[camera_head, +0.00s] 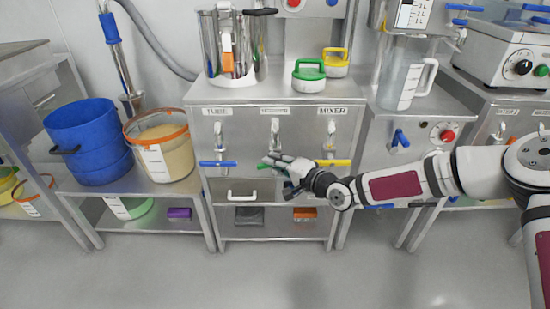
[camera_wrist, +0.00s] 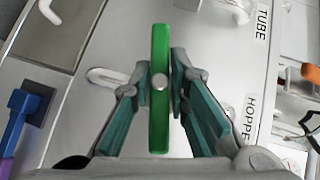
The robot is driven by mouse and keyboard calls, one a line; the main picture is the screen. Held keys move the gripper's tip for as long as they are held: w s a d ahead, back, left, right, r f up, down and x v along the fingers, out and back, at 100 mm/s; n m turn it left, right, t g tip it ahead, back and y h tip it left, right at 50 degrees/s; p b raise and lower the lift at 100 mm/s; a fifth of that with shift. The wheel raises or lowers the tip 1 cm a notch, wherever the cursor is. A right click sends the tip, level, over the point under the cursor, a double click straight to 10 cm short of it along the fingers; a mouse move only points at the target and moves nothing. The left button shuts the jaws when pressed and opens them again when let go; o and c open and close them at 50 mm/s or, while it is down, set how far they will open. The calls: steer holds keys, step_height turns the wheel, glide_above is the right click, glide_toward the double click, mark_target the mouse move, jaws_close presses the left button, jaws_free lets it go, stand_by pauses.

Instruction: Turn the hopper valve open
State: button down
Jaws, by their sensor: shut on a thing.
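The hopper valve's green bar handle (camera_wrist: 160,120) stands in the middle of the wrist view, between my two fingers. Its long side runs parallel to the panel's label text, so it lies level on the panel. My gripper (camera_wrist: 160,78) is shut on the handle near its centre, one finger on each side. In the head view my gripper (camera_head: 270,160) is at the middle valve of the steel panel (camera_head: 235,138) and hides most of the handle. The HOPPER label (camera_wrist: 249,119) shows partly in the wrist view.
A blue handle (camera_head: 217,163) is left of my gripper and a yellow handle (camera_head: 333,162) right, both level. A white drawer handle (camera_head: 243,197) sits below. Steel vessel (camera_head: 230,50) and green-lidded item (camera_head: 308,75) stand above. The floor in front is clear.

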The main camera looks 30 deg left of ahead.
steer(key=n+h+p, duration=0.2)
steer(key=h+p, duration=0.1)
steer(key=shift+r+n+t, duration=0.1)
steer(key=shift+n+t, duration=0.2)
steer(key=n+t+h+p, duration=0.1)
steer(key=n+h, duration=0.1)
steer(key=h, duration=0.2)
steer(key=shift+s, duration=0.1)
steer(key=shift+f+n+t+h+p, duration=0.2)
steer(key=shift+n+t+h+p, duration=0.2)
steer(key=shift+n+h+p, duration=0.3)
steer(key=t+h+p, duration=0.1)
steer(key=h+p, duration=0.1)
steer(key=shift+d+f+n+p, duration=0.1)
steer(key=shift+d+n+p, duration=0.1)
steer(key=shift+n+p, duration=0.2)
steer(key=c, duration=1.5)
jaws_free()
steer(key=shift+c, duration=0.2)
steer(key=shift+a, duration=0.1)
